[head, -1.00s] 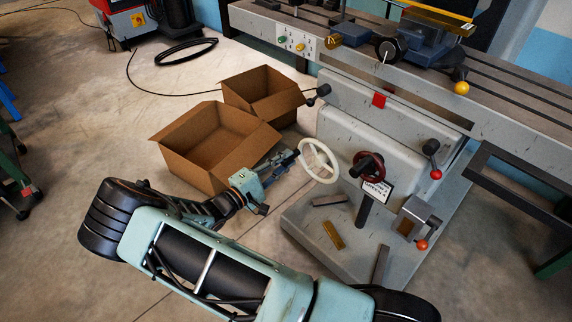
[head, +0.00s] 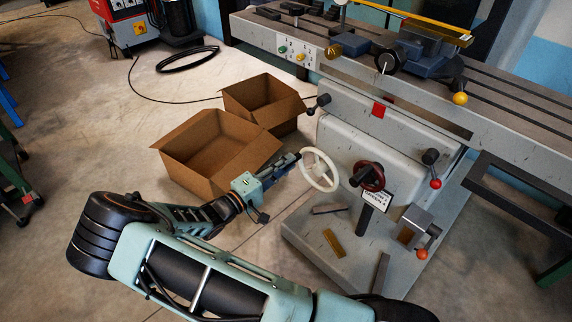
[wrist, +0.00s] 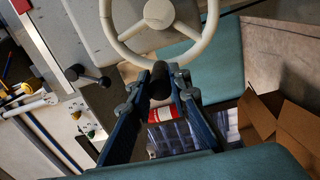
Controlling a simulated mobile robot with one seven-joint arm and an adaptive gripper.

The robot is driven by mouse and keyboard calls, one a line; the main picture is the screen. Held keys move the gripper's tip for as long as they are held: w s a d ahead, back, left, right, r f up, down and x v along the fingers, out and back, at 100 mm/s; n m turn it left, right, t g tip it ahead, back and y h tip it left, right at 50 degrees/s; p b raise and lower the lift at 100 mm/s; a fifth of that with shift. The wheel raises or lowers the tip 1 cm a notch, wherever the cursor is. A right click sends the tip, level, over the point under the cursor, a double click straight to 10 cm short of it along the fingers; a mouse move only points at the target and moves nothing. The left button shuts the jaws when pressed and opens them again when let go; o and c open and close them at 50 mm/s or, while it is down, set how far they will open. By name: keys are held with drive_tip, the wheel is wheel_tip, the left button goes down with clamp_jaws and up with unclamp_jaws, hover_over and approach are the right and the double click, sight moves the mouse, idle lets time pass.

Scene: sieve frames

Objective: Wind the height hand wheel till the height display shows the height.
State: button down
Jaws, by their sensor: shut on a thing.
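A cream hand wheel (head: 332,182) stands on the left side of the machine's grey column. In the wrist view its spoked rim (wrist: 118,48) fills the top. My gripper (wrist: 158,83) is shut on the wheel's black handle (wrist: 158,72), which sits between the fingertips at the near edge of the rim. In the head view my gripper (head: 291,159) reaches the wheel's left side. A small white plate (head: 375,199) with dark lettering stands below a red hand wheel (head: 377,169). I cannot read the lettering reliably. I cannot make out a height reading.
Two open cardboard boxes, a larger one (head: 180,150) and a smaller one (head: 240,97), stand left of the wheel. Levers with red knobs (head: 436,184) are at the right. Loose bars (head: 334,241) lie on the machine's foot.

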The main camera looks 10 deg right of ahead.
drive_tip(key=c, duration=1.8)
unclamp_jaws()
drive_tip(key=shift+s, duration=0.1)
drive_tip(key=v, duration=1.2)
